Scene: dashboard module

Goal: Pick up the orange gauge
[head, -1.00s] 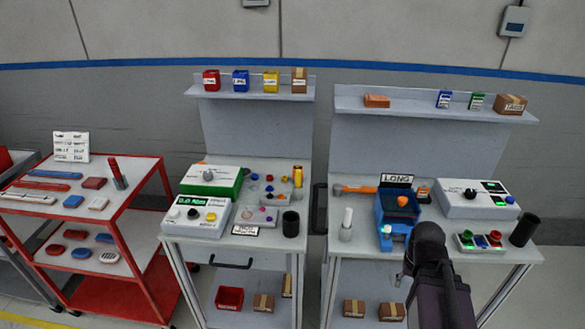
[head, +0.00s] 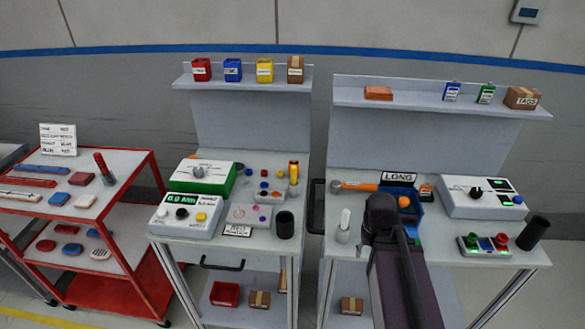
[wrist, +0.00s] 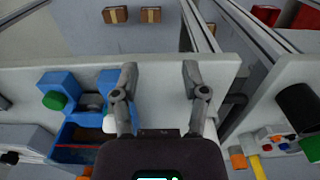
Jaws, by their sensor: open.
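I cannot tell for sure which orange thing is the gauge. A small orange and dark item (head: 426,192) stands beside the blue bin on the right bench. An orange round thing (head: 404,202) sits at the blue bin, and an orange-handled tool (head: 358,187) lies left of it. My gripper (wrist: 160,75) is open and empty in the wrist view, over the bench's front edge. The blue bin fixture (wrist: 70,135) is left of the fingers there, with a bit of orange (wrist: 84,171) at the bottom. In the head view my arm hides the fingers and part of the fixture.
A white bottle (head: 343,226) stands left of my arm. A white control box (head: 480,198), a button panel (head: 484,244) and a black cup (head: 533,233) are to the right. A shelf (head: 440,102) holds boxes above. The left bench (head: 180,237) is crowded.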

